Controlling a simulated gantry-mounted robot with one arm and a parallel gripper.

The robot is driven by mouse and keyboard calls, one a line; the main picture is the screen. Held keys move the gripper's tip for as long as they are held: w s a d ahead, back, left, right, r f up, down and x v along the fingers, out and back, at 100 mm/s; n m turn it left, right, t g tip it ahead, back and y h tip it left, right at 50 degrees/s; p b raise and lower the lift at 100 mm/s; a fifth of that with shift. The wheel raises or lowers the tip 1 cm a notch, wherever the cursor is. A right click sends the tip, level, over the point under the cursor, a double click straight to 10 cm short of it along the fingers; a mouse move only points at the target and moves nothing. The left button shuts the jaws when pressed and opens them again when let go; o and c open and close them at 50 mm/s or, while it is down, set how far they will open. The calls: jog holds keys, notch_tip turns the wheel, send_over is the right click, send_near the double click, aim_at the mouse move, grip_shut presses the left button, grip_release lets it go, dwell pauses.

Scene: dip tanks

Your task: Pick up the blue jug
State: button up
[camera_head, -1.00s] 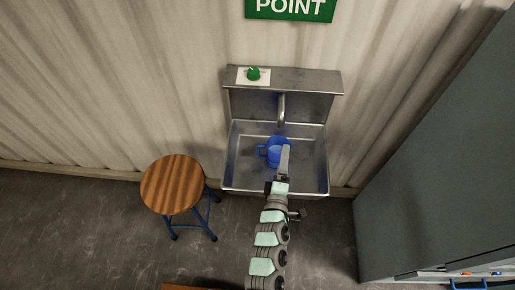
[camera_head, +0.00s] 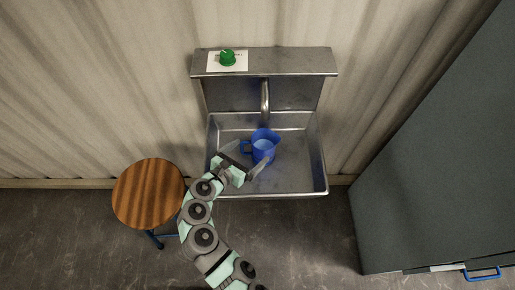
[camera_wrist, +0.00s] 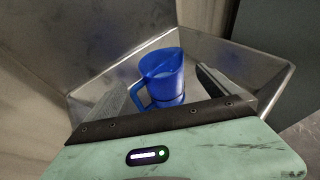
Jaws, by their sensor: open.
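The blue jug (camera_head: 264,146) stands upright in the steel sink basin (camera_head: 300,178), below the tap. Its handle points left in the head view. In the wrist view the jug (camera_wrist: 162,80) is ahead of the palm, with its handle toward the lower left. My gripper (camera_head: 251,157) is open at the front left of the jug, its fingers reaching over the basin. In the wrist view one finger shows on each side of the jug, and nothing is gripped. The palm edge hides the jug's lower part there. I cannot tell whether a finger touches the jug.
The tap (camera_head: 265,98) hangs close behind the jug. A green knob (camera_head: 227,58) sits on the sink's back ledge. A wooden stool (camera_head: 148,193) stands left of the sink. A grey cabinet (camera_head: 440,170) is on the right. The basin's right side is clear.

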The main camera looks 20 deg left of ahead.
send_near(270, 135)
jog(key=x, duration=0.4)
jog(key=shift+w+d+r, duration=0.15)
jog(key=shift+w, duration=0.15)
jog(key=shift+c, duration=0.2)
jog(key=c, duration=2)
